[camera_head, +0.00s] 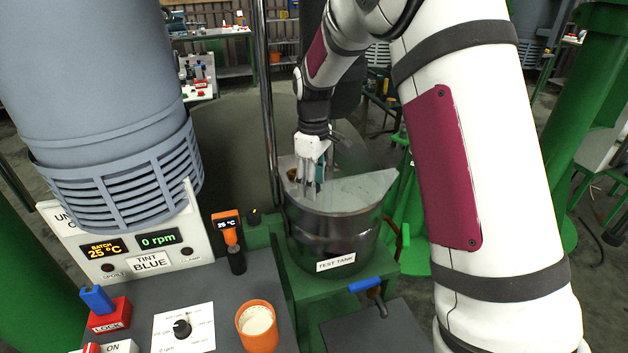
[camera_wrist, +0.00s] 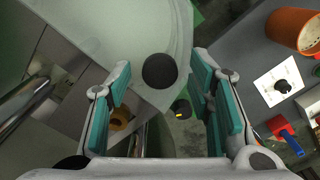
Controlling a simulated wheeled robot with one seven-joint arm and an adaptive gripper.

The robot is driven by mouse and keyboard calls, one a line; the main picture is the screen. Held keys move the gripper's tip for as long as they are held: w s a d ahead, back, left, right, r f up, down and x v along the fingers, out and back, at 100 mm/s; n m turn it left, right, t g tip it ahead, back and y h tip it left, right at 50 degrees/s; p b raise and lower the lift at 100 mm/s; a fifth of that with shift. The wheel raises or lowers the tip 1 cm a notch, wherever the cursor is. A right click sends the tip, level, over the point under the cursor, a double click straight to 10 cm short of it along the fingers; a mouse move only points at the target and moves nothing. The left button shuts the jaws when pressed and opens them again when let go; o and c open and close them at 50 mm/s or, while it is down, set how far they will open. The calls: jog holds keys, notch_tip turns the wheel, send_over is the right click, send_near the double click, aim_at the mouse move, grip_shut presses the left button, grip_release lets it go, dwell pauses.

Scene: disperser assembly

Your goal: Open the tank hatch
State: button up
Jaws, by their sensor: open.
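The test tank (camera_head: 333,240) is a dark metal vessel with a "TEST TANK" label, standing right of the control panel. A pale flat hatch plate (camera_head: 362,188) lies over its top and also shows in the wrist view (camera_wrist: 120,35). A round black knob (camera_wrist: 160,71) stands on the plate in the wrist view; in the head view my gripper hides it. My gripper (camera_head: 311,190) points down over the left part of the tank top. In the wrist view its teal-padded fingers (camera_wrist: 160,82) are spread, with the knob between their tips and gaps on both sides.
A vertical metal post (camera_head: 268,110) stands close left of my gripper. The grey motor housing (camera_head: 115,130) hangs at the left. An orange cup (camera_head: 257,325), a blue-handled valve (camera_head: 366,284) and a small black knob (camera_head: 254,215) sit near the tank.

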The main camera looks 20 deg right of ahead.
grip_shut()
